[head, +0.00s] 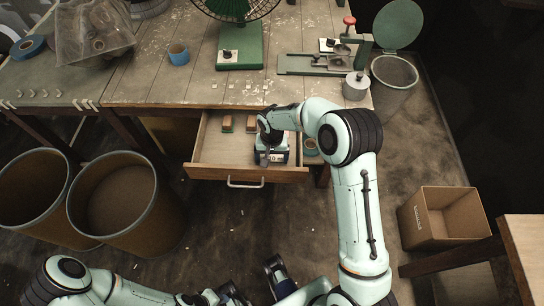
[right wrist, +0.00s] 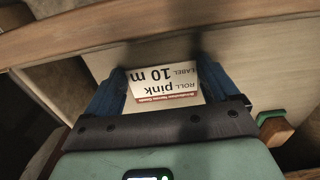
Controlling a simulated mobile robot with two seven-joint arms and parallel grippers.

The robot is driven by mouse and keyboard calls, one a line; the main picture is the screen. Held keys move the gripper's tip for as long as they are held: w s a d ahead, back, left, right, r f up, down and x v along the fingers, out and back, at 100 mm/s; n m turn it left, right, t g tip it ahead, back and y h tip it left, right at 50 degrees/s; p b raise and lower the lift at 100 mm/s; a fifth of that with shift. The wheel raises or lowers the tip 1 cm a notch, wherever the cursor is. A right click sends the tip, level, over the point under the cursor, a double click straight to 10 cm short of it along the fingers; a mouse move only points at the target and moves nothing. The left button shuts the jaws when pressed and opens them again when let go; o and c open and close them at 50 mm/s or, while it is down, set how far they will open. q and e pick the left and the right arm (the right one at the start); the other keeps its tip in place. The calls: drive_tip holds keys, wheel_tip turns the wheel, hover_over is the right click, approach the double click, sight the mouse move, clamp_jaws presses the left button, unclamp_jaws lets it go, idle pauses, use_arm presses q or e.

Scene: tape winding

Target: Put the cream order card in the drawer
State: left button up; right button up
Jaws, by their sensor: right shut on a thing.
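The cream order card (right wrist: 162,84) is between the two blue fingers of my right gripper (right wrist: 166,88) in the right wrist view. It reads upside down as a pink roll label, 10 m. In the head view my right gripper (head: 270,158) is over the open wooden drawer (head: 215,150), near its front right, and is shut on the card (head: 276,158). The drawer's pale inside shows around the card. I cannot tell whether the card touches the drawer bottom. My left arm is at the bottom left; dark finger-like parts (head: 254,281) show at the bottom middle, their opening unclear.
The worktable (head: 150,75) overhangs the drawer's back. Two drums (head: 125,205) stand left, a cardboard box (head: 440,215) right.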

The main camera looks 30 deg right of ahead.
sight(272, 161)
drive_tip(key=shift+s+a+f, duration=0.15)
drive_tip(key=shift+s+f, duration=0.2)
drive_tip(key=shift+f, duration=0.25)
drive_tip(key=o, duration=0.8)
drive_tip(key=shift+c, duration=0.2)
drive_tip(key=shift+r, duration=0.25)
wheel_tip(272, 161, up, 13)
drive_tip(key=p, duration=0.2)
drive_tip(key=shift+w, duration=0.3)
